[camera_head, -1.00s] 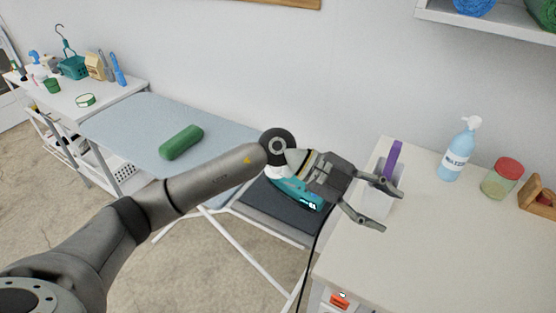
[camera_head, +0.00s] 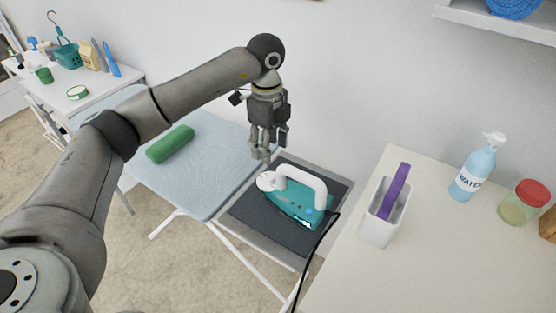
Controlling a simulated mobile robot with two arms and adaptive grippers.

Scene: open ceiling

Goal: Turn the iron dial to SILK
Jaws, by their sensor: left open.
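The iron (camera_head: 290,206) is teal with a white handle and stands on a dark pad at the right end of the ironing board. A round white part, perhaps the dial (camera_head: 267,181), shows at its left end; I cannot read any marking on it. A black cord runs from the iron's right side down to the front. My left gripper (camera_head: 262,158) points down just above and behind the round white part, apart from it as far as I can see. It is open and empty, seen edge-on. My right gripper is out of view.
The right table (camera_head: 430,268) holds a white holder (camera_head: 379,222), a water bottle (camera_head: 474,172) and a red-lidded jar (camera_head: 525,202). The wall is close behind.

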